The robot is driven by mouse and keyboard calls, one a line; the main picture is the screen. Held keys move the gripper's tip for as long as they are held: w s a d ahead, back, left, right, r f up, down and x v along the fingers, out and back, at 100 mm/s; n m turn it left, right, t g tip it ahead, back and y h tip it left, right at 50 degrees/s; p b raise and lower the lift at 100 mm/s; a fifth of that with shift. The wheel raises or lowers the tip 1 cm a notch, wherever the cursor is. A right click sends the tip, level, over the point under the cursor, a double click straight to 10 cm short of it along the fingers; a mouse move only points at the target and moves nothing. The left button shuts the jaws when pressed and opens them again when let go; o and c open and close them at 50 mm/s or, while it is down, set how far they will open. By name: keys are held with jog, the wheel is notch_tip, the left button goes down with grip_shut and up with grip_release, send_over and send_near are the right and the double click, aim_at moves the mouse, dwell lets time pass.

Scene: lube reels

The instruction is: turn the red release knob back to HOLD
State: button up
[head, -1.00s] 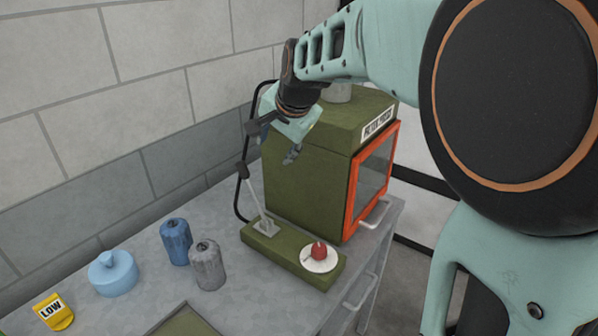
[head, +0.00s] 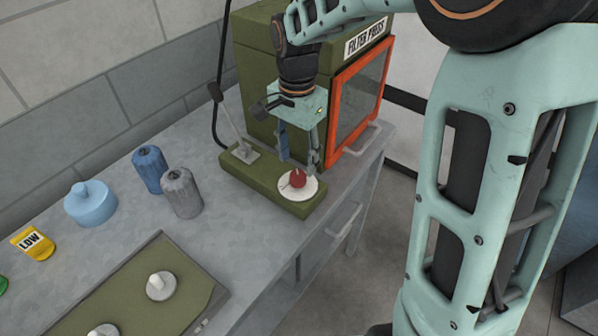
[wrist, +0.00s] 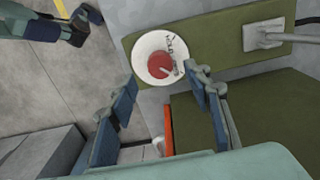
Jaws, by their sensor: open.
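The red release knob (head: 297,179) sits on a round white dial (head: 285,191) at the right end of the low green control base (head: 262,184). In the wrist view the knob (wrist: 160,66) has a small pale pointer at its lower right, and dark lettering runs along the dial's right side, too small to read surely. My gripper (head: 299,160) is open and empty, pointing down just above and behind the knob. In the wrist view its two blue-grey fingers (wrist: 165,82) stand apart, to the lower left and lower right of the knob, with no clear contact.
The green filter press (head: 258,75) with its orange-framed door (head: 337,130) stands close behind. A lever (head: 229,118) rises from the base's left end. Blue (head: 149,168) and grey (head: 181,193) canisters stand left. A green panel (head: 190,275) lies in front.

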aim_at(298, 175)
notch_tip(298, 175, down, 6)
jog(key=shift+c, duration=0.4)
jog(key=c, duration=1)
jog(key=shift+c, duration=0.2)
